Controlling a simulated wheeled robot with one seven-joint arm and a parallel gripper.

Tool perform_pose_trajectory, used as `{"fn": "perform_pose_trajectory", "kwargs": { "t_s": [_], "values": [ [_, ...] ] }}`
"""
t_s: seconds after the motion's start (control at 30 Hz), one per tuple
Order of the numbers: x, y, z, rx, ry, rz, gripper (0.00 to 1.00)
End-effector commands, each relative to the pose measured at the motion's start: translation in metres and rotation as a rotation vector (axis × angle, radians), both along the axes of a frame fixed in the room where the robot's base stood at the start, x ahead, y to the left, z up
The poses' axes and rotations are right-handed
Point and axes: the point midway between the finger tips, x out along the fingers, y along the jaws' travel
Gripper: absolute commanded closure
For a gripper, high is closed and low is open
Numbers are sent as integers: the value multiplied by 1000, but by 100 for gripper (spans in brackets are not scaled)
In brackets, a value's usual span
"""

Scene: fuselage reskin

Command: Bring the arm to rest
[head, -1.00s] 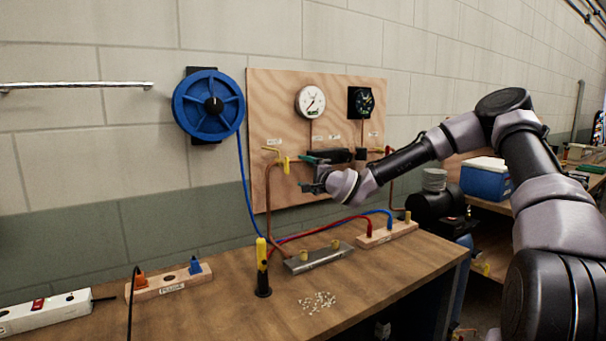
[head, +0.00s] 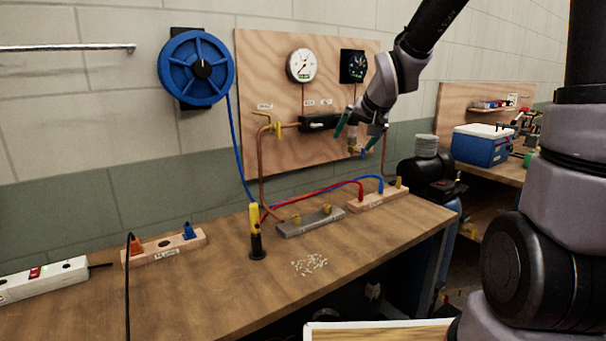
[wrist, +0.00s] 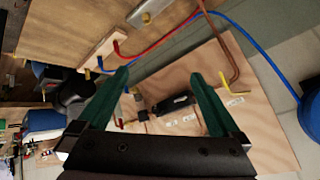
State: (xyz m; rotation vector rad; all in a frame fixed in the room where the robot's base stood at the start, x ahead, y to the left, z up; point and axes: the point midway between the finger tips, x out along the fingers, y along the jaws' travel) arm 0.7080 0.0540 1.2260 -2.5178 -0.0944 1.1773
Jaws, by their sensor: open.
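My gripper (head: 358,126) is open and empty, pointing downward in front of the right part of the plywood panel (head: 265,75) on the wall. My arm rises from the gripper to the top right of the head view. In the wrist view, my gripper's two green fingers (wrist: 158,98) stand wide apart. Between them show the black block (wrist: 174,106) on the panel and part of the copper piping. The same black block (head: 318,123) shows just left of the gripper in the head view. Nothing is held.
The workbench (head: 200,290) carries a yellow-and-black tool (head: 256,232), a metal block (head: 310,222), wooden connector blocks and a small pile of bits (head: 309,264). A blue hose reel (head: 196,68) hangs on the wall. A blue cooler (head: 482,145) stands on the right bench.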

Motion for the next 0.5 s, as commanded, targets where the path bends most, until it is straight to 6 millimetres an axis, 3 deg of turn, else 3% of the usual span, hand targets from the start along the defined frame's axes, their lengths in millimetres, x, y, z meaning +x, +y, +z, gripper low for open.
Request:
{"fn": "perform_pose_trajectory", "kwargs": {
  "t_s": [0.03,0.2,0.5],
  "values": [
    [-16,-14,17,-33,-1,-18,0],
    [-76,-59,56,-90,36,-77,0],
    [-192,-104,96,-31,99,-124,0]
  ]
}}
